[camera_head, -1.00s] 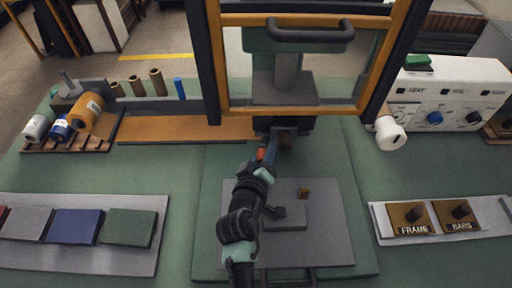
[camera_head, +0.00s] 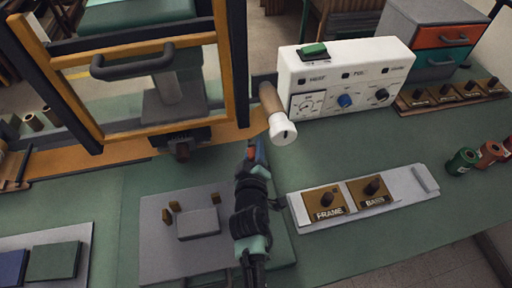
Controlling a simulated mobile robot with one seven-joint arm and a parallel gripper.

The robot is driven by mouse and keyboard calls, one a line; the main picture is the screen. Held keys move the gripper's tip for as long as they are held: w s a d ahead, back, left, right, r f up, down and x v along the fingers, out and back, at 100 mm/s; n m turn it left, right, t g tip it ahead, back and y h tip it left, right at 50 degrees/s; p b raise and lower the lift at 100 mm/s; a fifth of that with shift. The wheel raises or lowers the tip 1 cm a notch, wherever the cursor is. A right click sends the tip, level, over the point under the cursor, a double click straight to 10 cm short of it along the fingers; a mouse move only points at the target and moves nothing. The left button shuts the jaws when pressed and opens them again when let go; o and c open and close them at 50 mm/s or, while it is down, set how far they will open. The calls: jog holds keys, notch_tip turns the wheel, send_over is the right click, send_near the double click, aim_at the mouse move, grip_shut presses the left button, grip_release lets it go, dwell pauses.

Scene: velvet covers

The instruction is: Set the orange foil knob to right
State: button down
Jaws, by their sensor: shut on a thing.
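My gripper (camera_head: 256,148) points away over the green bench, just below the white-ended handle. Its tips are small and dark, with blue and orange parts near them. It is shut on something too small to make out. The white control box (camera_head: 345,60) stands at the back right. Its front has three dials: one at the left, a blue knob (camera_head: 345,100) in the middle and a black knob (camera_head: 382,94) at the right. The labels above are too blurred to read surely. I see no clearly orange knob. The gripper is apart from the box.
The white-ended wooden handle (camera_head: 282,130) juts out between my gripper and the box. The press's orange-and-black frame (camera_head: 226,70) stands at the left. A tray (camera_head: 415,197) with FRAME and BARS blocks lies at the right. Bare green bench lies between tray and box.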

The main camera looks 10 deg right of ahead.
jog(key=shift+d, duration=0.3)
jog(key=c, duration=0.6)
grip_release()
jog(key=shift+s+a, duration=0.1)
jog(key=shift+a, duration=0.05)
jog(key=shift+s, duration=0.15)
jog(key=v, duration=1.2)
jog(key=shift+s+a+r+b, duration=0.1)
jog(key=shift+s+a+b, duration=0.05)
jog(key=shift+s+b, duration=0.15)
jog(key=shift+w, duration=0.1)
